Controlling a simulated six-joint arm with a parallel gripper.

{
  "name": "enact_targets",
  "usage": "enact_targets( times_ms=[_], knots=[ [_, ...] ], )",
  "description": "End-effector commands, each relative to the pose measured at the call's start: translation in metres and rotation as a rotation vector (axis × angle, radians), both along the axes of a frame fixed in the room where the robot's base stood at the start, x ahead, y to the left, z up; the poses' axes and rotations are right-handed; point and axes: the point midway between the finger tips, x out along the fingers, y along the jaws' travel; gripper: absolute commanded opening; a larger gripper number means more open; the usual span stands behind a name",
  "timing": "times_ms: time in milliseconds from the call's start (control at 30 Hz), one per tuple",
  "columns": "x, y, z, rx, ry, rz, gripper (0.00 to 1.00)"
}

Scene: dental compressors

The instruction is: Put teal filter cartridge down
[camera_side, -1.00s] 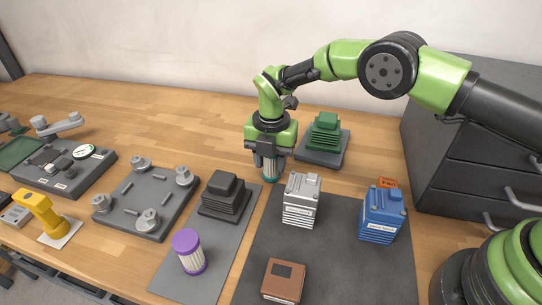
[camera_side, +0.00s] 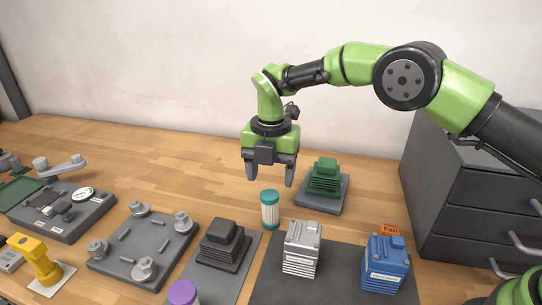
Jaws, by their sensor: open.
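The teal filter cartridge (camera_side: 270,210) stands upright on the wooden table, with a teal cap, a teal base and a pale ribbed body. It stands just behind the dark grey mats, to the left of the green finned part. My gripper (camera_side: 270,182) is above the cartridge with its two dark fingers apart, pointing down. The fingers hold nothing, and the cartridge shows clear below them.
A green finned part (camera_side: 325,178) sits on a grey plate to the right. A silver unit (camera_side: 302,248), a blue unit (camera_side: 385,264) and a black finned part (camera_side: 224,244) stand in front. A purple-capped cartridge (camera_side: 183,293) is partly cut off. The table behind is clear.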

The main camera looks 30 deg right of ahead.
Motion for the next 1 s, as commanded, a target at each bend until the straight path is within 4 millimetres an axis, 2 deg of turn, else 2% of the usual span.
enact_targets(
  times_ms=[100,200,533,600,667,767,900,1000],
  knots=[
    [0.001,0.0,0.022,0.001,-0.005,0.0,0.64],
    [0.0,0.0,0.033,0.0,-0.003,0.0,0.64],
    [0.0,-0.001,0.042,0.001,-0.002,-0.009,0.64],
    [-0.001,-0.003,0.05,0.008,-0.012,-0.05,0.64],
    [-0.003,-0.008,0.065,0.02,-0.027,-0.126,0.64],
    [-0.013,-0.02,0.101,0.058,-0.066,-0.336,0.64],
    [-0.043,-0.044,0.157,0.148,-0.119,-0.73,0.64],
    [-0.073,-0.06,0.188,0.227,-0.143,-1.02,0.64]
  ],
)
